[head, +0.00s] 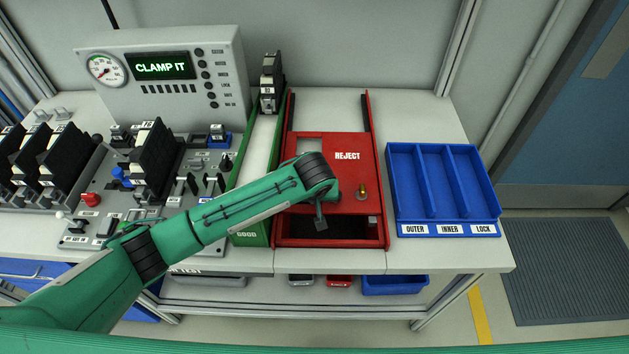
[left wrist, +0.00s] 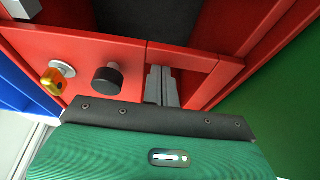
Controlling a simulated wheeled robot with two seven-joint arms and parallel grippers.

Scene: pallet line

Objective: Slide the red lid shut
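The red lid (head: 349,178), marked REJECT, lies over a red box (head: 282,239). A dark gap is open between the lid's front edge and the box's front wall. A brass-coloured piece (head: 362,191) stands at the lid's right; it shows yellow in the left wrist view (left wrist: 54,80). A black knob (left wrist: 107,79) stands beside it, hidden by my arm in the head view. Contact is unclear. My right gripper is out of view.
A blue tray (head: 421,222) with OUTER, INNER and LOCK labels stands to the right. A green GOOD channel (head: 258,235) adjoins the box's left side. A grey fixture panel and a CLAMP IT console (head: 165,100) are farther left. Dark rails extend behind the lid.

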